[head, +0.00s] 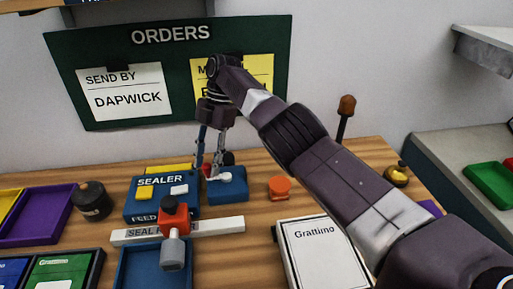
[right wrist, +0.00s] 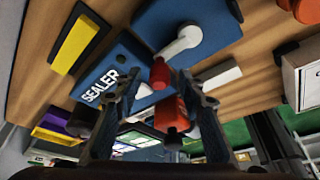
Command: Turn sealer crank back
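The blue sealer (head: 150,209) stands on the wooden table; it also shows in the right wrist view (right wrist: 118,62). Its crank is a white arm (head: 232,177) on a blue block (head: 229,192), just right of the sealer. In the right wrist view the white crank arm (right wrist: 182,41) ends in a red knob (right wrist: 160,73). My right gripper (head: 211,168) points down at the crank. In the right wrist view its fingers (right wrist: 158,82) are apart, with the knob between their tips and gaps showing on both sides. My left gripper is out of view.
A red-orange part with a grey cylinder (head: 173,252) stands in front of the sealer, near a white labelled bar (head: 218,226). An orange cup-like piece (head: 279,187) and a Grattimo box (head: 315,250) are to the right. A dark round jar (head: 92,201) stands left.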

